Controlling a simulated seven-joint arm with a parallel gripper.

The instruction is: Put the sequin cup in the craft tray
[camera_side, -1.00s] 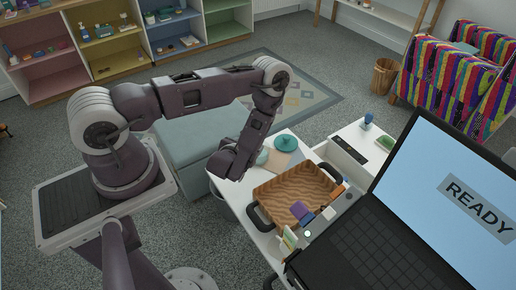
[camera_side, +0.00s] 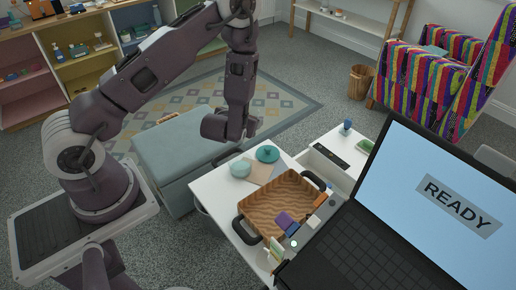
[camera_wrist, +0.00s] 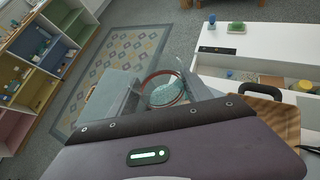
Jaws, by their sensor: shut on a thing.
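In the wrist view, my gripper (camera_wrist: 160,100) is shut on the sequin cup (camera_wrist: 163,88). The cup looks clear and round, with a reddish-brown rim and pale teal contents, and sits between the grey fingers. In the side view, my gripper (camera_side: 225,138) is up in the air behind and left of the white table; the cup cannot be made out there. The craft tray (camera_side: 262,212) is wooden with black handles and stands on the table, to the right of and below my gripper in the picture. Part of the tray (camera_wrist: 262,91) shows at the wrist view's right edge.
An open laptop (camera_side: 345,240) stands close on the right.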

